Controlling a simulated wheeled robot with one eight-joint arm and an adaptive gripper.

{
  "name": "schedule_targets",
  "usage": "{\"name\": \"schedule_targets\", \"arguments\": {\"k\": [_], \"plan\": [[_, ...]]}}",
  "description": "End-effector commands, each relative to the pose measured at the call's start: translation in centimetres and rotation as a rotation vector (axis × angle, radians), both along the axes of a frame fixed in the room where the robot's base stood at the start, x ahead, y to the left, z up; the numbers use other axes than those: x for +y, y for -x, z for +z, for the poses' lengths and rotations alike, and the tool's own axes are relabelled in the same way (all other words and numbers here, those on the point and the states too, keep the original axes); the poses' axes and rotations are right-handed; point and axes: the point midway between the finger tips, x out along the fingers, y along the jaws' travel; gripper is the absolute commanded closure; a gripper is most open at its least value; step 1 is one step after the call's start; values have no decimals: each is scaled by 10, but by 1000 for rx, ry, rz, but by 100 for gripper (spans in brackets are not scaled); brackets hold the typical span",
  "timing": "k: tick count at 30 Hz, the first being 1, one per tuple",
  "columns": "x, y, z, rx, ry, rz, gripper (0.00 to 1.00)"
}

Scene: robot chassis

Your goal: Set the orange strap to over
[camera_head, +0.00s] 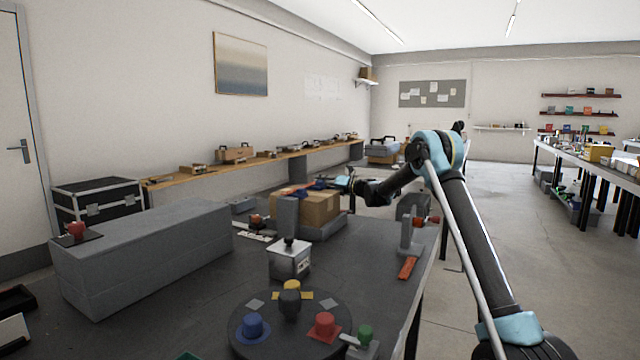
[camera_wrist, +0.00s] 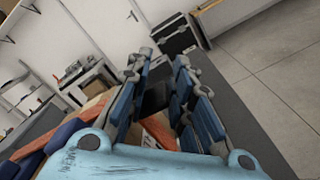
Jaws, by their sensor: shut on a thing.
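A cardboard box (camera_head: 318,208) stands on a grey base on the dark worktable, with blue and orange-red bands across its top. The orange strap (camera_wrist: 95,108) shows in the wrist view left of the fingers, and more orange shows between them. My gripper (camera_head: 343,184) is above the right part of the box. In the wrist view my gripper (camera_wrist: 160,68) has its blue fingers closed in around a dark piece (camera_wrist: 156,98) and orange material, apparently the strap's end. The fingers hide most of the grip, and where the strap lies against the box is unclear.
A grey upright (camera_head: 288,216) stands at the box's front. A grey stand (camera_head: 409,232) with an orange strip (camera_head: 408,268) is near the table's right edge. A metal box (camera_head: 289,261) and a round knob panel (camera_head: 262,346) are in front. A long grey block (camera_head: 150,255) is left.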

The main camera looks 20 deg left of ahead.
Motion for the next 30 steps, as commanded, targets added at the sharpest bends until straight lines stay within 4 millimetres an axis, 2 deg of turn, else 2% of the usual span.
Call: {"name": "schedule_targets", "arguments": {"k": [1,11,12,24,30], "plan": [[1,9,-13,-15,20,20,100],[3,10,-14,-16,20,21,100],[3,10,-14,-16,20,21,72],[4,13,-13,-17,20,24,72],[-16,14,-11,-16,19,18,72]]}}
